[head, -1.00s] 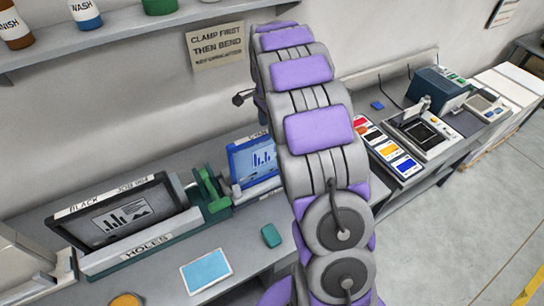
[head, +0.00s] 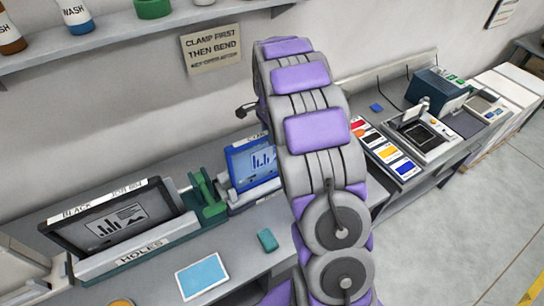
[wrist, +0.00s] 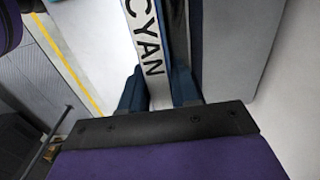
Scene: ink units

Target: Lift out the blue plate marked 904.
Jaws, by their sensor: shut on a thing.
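The blue plate (head: 240,165) stands tilted in a holder on the bench, just left of my arm in the head view. Dark bars and a chart show on its face. Its right part is hidden by my arm. In the wrist view its white top strip (wrist: 146,42) reads CYAN; the number 904 does not show there. My gripper (wrist: 158,88) is shut on this strip, with one dark blue finger on each side. In the head view the gripper is hidden behind my arm.
A black plate (head: 120,222) stands in a grey holder marked HOLES (head: 140,250) at left. A green clamp (head: 207,195) is close beside the blue plate. A light blue sheet (head: 203,276) and a small green block (head: 267,240) lie in front. A shelf (head: 110,38) hangs above.

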